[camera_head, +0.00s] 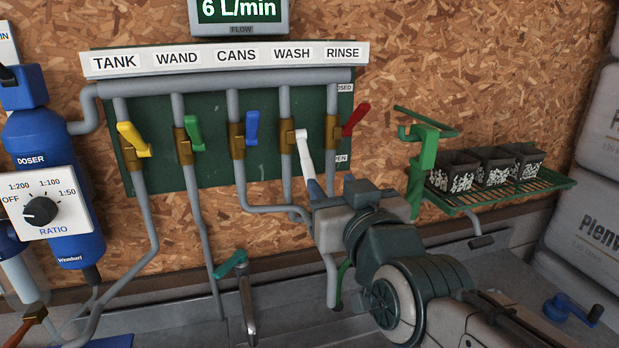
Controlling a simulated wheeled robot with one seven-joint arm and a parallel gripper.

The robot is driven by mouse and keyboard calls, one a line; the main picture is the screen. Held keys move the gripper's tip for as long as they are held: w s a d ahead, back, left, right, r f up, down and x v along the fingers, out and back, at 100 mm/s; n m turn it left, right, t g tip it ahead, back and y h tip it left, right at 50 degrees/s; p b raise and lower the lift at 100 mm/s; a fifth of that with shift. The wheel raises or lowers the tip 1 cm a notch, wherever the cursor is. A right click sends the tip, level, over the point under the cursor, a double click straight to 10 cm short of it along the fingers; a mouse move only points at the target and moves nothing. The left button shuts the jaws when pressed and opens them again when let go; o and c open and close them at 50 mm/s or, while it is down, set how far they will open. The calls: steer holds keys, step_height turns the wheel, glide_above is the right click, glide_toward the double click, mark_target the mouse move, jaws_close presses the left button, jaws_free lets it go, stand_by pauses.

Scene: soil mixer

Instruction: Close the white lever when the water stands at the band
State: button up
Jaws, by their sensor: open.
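The white lever (305,155) sits on the brass valve in the pipe under the WASH label. It points down, toward the side marked OPEN on the panel edge. My gripper (320,188) is just below it, open, with the fingertips by the lever's lower end. I cannot tell whether a finger touches the lever. The flow display (239,12) reads 6 L/min. I can make out neither the water nor the band in this view.
Yellow (133,139), green (194,133), blue (252,127) and red (355,119) levers share the panel. The red one is close to the white lever's right. A green stand (425,165) and a rack (465,199) with black pots are on the right. A tap (247,305) is below.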

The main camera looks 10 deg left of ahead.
mark_target(310, 166)
steer(key=x, duration=0.4)
steer(key=f+p+x, duration=0.1)
steer(key=x, duration=0.4)
steer(key=f+p+x, duration=0.1)
steer(key=x, duration=0.4)
steer(key=shift+w+f, duration=0.1)
steer(key=shift+f, duration=0.05)
jaws_close()
steer(key=shift+d, duration=0.1)
